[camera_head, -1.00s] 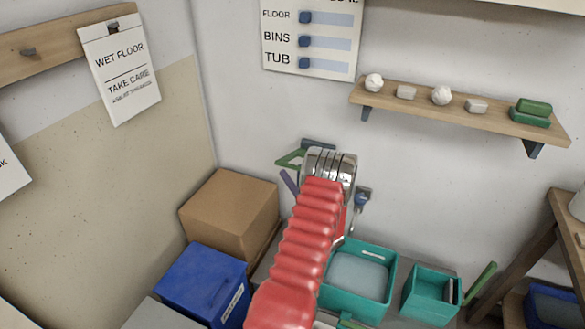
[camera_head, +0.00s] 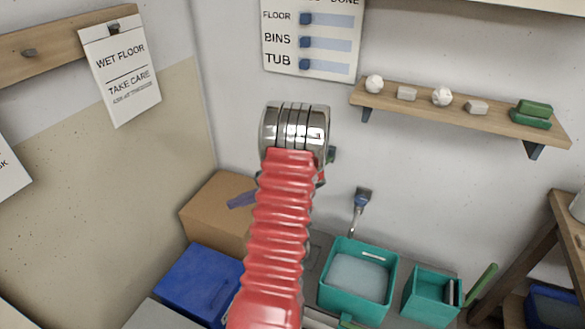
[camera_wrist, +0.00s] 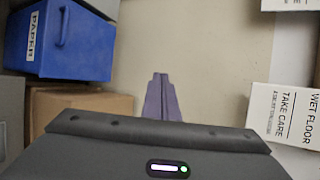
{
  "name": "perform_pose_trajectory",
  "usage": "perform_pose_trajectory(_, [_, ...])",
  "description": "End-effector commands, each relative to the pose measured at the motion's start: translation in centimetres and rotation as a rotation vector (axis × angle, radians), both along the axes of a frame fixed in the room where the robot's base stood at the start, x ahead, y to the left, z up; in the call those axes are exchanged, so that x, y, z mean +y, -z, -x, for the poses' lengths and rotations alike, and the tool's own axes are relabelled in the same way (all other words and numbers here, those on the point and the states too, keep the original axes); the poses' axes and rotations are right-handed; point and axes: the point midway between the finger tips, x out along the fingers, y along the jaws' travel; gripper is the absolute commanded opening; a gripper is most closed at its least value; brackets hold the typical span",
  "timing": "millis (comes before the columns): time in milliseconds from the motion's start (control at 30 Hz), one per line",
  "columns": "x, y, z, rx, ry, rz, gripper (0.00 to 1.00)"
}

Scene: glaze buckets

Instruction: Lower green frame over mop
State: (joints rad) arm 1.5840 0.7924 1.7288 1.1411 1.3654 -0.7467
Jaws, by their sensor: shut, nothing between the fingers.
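My gripper (camera_head: 234,201) shows in the head view as purple fingers left of my red arm, in front of the cardboard box. In the wrist view the purple fingers (camera_wrist: 160,78) are shut together with nothing between them. The green frame is not visible now; my arm covers the wall area where a green triangular shape showed earlier. A small dark green piece (camera_head: 331,154) shows at the right edge of my wrist. I cannot make out a mop for certain.
The cardboard box (camera_head: 213,206) and blue bin (camera_head: 198,284) stand at the left. The teal tub (camera_head: 357,303) and a smaller teal bin (camera_head: 431,300) stand at the right. A wall shelf (camera_head: 450,112) holds small items. The wet floor sign (camera_wrist: 282,115) hangs on the left wall.

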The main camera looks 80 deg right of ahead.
Motion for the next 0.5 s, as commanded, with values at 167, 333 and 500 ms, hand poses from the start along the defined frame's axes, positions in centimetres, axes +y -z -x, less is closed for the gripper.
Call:
perform_pose_trajectory(167, [1.2, 0.2, 1.5, 0.249, -0.049, -0.034, 0.0])
perform_pose_trajectory(333, [1.1, 0.0, 3.9, 0.487, -0.044, -0.027, 0.0])
perform_pose_trajectory(500, [-0.2, -1.1, 6.7, 0.71, 0.006, 0.025, 0.0])
